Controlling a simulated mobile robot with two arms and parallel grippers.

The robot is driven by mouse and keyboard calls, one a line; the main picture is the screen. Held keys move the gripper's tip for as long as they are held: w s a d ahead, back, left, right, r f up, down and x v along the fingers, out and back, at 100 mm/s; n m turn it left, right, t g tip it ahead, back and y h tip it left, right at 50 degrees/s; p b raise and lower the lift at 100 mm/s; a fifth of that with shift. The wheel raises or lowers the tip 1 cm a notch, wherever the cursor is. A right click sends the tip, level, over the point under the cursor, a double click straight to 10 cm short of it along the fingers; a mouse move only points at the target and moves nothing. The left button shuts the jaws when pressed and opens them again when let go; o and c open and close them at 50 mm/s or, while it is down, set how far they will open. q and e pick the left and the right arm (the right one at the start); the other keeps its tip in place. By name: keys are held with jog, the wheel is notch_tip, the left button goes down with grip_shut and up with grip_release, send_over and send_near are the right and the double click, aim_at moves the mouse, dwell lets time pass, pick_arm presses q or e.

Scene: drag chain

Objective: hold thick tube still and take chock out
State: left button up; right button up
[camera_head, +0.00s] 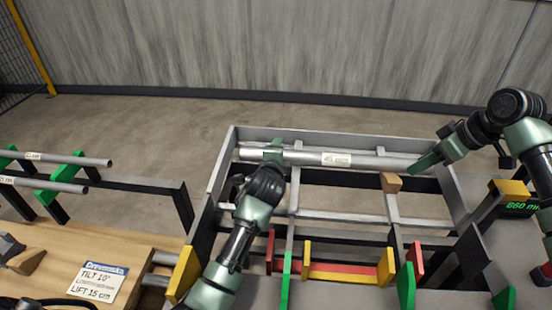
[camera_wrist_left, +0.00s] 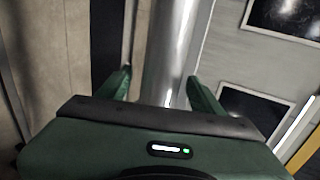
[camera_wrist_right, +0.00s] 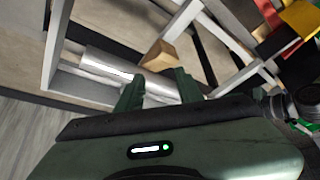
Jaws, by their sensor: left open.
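The thick tube (camera_head: 310,157), silver with a white label, lies across the far side of the grey frame. The chock (camera_head: 390,182), a small tan wooden block, sits against the tube's near side, toward its right end. My left gripper (camera_head: 272,152) is at the tube's left part; in the left wrist view the tube (camera_wrist_left: 172,55) runs between its open fingers (camera_wrist_left: 160,90). My right gripper (camera_head: 428,163) is by the tube's right end. In the right wrist view its fingers (camera_wrist_right: 158,90) are apart, with the chock (camera_wrist_right: 160,55) just beyond them and nothing gripped.
The grey frame (camera_head: 222,170) has crossbars and coloured upright plates, red, yellow and green, on its near side. A wooden table (camera_head: 140,245) at left bears a sign (camera_head: 97,283) and another wooden wedge (camera_head: 27,262). Thin tubes (camera_head: 75,159) rest on green supports behind it.

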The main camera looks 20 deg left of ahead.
aim_at(395, 181)
pick_arm(q)
grip_shut()
pick_arm(e)
jog(key=o, duration=0.6)
jog(key=shift+c, duration=0.2)
jog(key=s+a+r+m+t+h, duration=0.15)
jog(key=s+a+m+h, duration=0.25)
jog(key=m, duration=0.5)
jog(key=x, duration=1.1)
jog(key=shift+w+d+f, duration=0.1)
jog(key=shift+w+d, duration=0.15)
jog(key=shift+w, duration=0.1)
